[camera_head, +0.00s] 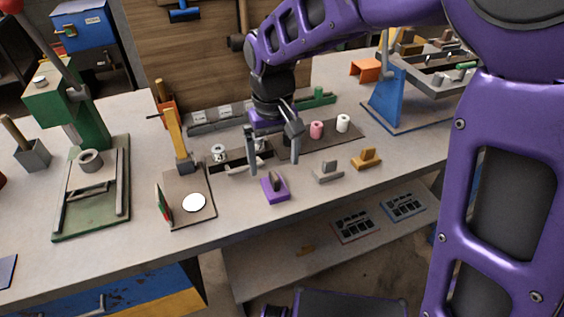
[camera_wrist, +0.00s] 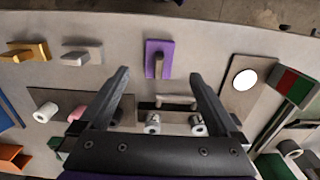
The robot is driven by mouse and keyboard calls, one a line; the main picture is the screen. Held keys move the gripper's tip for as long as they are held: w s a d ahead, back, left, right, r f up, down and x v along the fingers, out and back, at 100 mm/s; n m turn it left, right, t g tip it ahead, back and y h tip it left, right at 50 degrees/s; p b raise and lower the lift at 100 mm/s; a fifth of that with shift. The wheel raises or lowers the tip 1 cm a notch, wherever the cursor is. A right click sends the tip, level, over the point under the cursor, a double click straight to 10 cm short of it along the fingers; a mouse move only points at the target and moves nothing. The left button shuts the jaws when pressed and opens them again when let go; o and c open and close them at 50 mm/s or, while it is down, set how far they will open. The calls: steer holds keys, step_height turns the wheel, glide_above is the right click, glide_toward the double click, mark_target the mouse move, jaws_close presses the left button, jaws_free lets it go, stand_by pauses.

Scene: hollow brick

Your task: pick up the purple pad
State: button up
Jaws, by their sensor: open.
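The purple pad (camera_head: 274,188) is a small purple block with a dark upright handle, standing near the front edge of the workbench. In the wrist view the purple pad (camera_wrist: 159,60) lies beyond the fingertips, roughly centred between them. My gripper (camera_head: 273,163) is open and empty. It points down above the bench, a little behind the pad in the head view. In the wrist view my gripper (camera_wrist: 159,76) has its two dark fingers spread wide. The pad is not between the fingers.
A grey pad (camera_head: 327,171) and an orange pad (camera_head: 366,158) stand right of the purple one. A board with a white disc (camera_head: 194,203) is to the left. Behind are a dark tray and several small rolls, including a pink one (camera_head: 316,130). Bare bench surrounds the pad.

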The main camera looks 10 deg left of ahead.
mark_target(275, 177)
step_height(275, 177, down, 8)
steer(key=shift+r+b, duration=0.1)
steer(key=shift+b, duration=0.65)
steer(key=shift+w, duration=0.1)
steer(key=c, duration=1.4)
steer(key=shift+c, duration=0.2)
steer(key=shift+r, duration=0.1)
step_height(275, 177, up, 10)
steer(key=shift+f+p, duration=0.1)
steer(key=shift+p, duration=0.95)
